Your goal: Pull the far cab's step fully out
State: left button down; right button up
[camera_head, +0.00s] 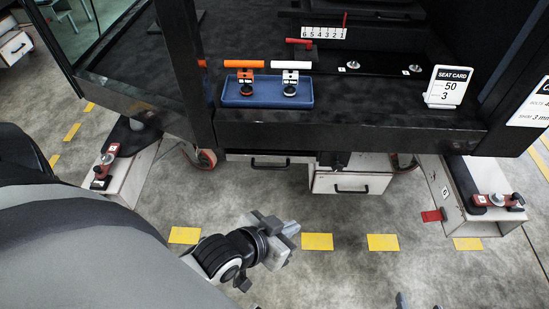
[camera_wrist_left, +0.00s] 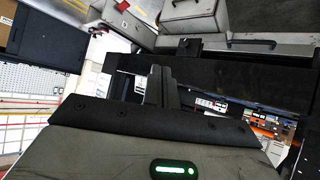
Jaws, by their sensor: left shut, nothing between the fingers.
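A cab on a trolley fills the top of the head view. Below its sill, a pale drawer-like step (camera_head: 350,182) with a black bar handle (camera_head: 352,190) juts out over the floor. A second dark handle (camera_head: 270,163) sits on a pale front to its left. Another white drawer front with a handle (camera_head: 14,47) shows at the far upper left; I cannot tell which one is the far cab's step. My left gripper (camera_head: 288,230) is shut and empty, in front of and below the cab, apart from both nearer handles. Its fingers (camera_wrist_left: 160,86) show together in the left wrist view.
Pale side boxes with red clamps stand left (camera_head: 105,165) and right (camera_head: 497,200). A red-rimmed caster (camera_head: 205,158) is under the cab. A blue tray (camera_head: 267,92) and seat card (camera_head: 448,86) sit on the cab floor. Grey floor with yellow marks (camera_head: 317,241) is open in front.

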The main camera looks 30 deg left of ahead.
aim_at(276, 160)
pick_arm(q)
jog(key=w+a+f+n+g+y+b, duration=0.2)
jog(key=w+a+f+n+g+b, duration=0.1)
jog(key=w+a, duration=0.6)
jog(key=w+a+f+n+g+y+b, duration=0.3)
jog(key=w+a, duration=0.6)
jog(key=w, duration=0.4)
jog(key=shift+f+n+g+b, duration=0.5)
jog(key=shift+f+n+b, duration=0.4)
jog(key=shift+n, duration=0.3)
pick_arm(e)
jog(key=f, duration=0.2)
jog(key=f+t, duration=0.1)
jog(key=shift+w+a+y, duration=0.2)
jog(key=shift+a+y, duration=0.1)
pick_arm(q)
jog(key=shift+w, duration=0.1)
